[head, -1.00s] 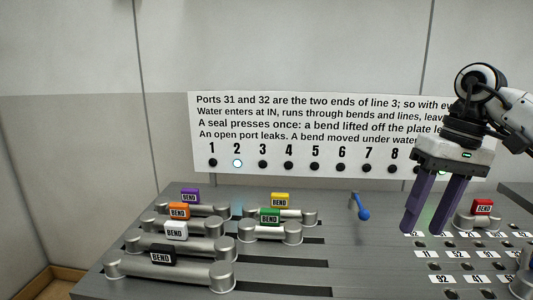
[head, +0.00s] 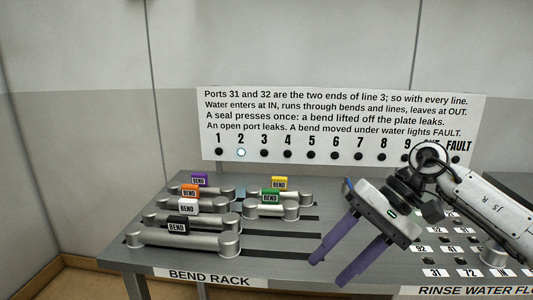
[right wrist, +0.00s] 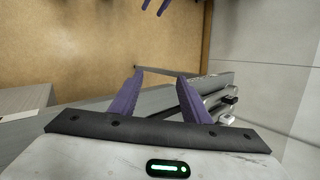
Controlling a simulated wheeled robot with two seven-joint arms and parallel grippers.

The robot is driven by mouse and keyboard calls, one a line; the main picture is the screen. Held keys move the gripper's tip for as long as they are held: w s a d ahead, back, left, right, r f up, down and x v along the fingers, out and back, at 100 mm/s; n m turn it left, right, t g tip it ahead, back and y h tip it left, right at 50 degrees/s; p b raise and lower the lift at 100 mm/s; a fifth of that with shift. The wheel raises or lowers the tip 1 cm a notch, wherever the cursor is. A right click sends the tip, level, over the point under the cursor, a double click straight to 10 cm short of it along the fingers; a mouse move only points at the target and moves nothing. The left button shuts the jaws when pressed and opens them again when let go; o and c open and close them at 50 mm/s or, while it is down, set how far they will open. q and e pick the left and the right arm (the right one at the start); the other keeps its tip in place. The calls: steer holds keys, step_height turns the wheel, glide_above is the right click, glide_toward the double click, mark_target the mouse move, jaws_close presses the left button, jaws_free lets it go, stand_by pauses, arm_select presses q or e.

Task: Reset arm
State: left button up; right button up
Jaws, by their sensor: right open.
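My right gripper (head: 330,268) is open and empty, with its two purple fingers apart. It is tilted, with the fingers pointing down and left over the front of the grey table, right of the bend rack. In the right wrist view its fingers (right wrist: 160,76) have nothing between them, with floor and table edge beyond. Two purple fingertips, seemingly of my left gripper (right wrist: 155,6), just show at the top of that view; the rest is cut off. My left arm is not in the head view.
Bends with purple, orange, white, black, yellow and green (head: 270,198) labels lie on the rack table (head: 275,262). A sign (head: 340,125) with numbered lamps stands behind; lamp 2 is lit. The numbered port plate (head: 460,245) is partly hidden by my right arm.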

steer(key=s+a+m+t+y, duration=0.35)
steer(key=a+m+y, duration=0.85)
steer(key=a+m, duration=0.45)
steer(key=d+f+m+t+h, duration=0.55)
steer(key=f+m+t, duration=0.2)
steer(key=m, duration=0.95)
steer(key=d+f+m+t+h, duration=0.6)
steer(key=f+m, duration=0.3)
steer(key=m, duration=0.8)
steer(key=s+d+f+m+g+h, duration=0.3)
steer(key=s+d+f+m, duration=0.1)
steer(key=s+f+m, duration=0.4)
steer(key=s+d+f+m+g+h, duration=0.3)
steer(key=s+d+f+m, duration=0.1)
steer(key=s+f+m, duration=0.5)
step_height(320, 180, down, 4)
steer(key=shift+s+d+r+g, duration=0.1)
steer(key=shift+s+d+g, duration=0.3)
steer(key=shift+s, duration=0.8)
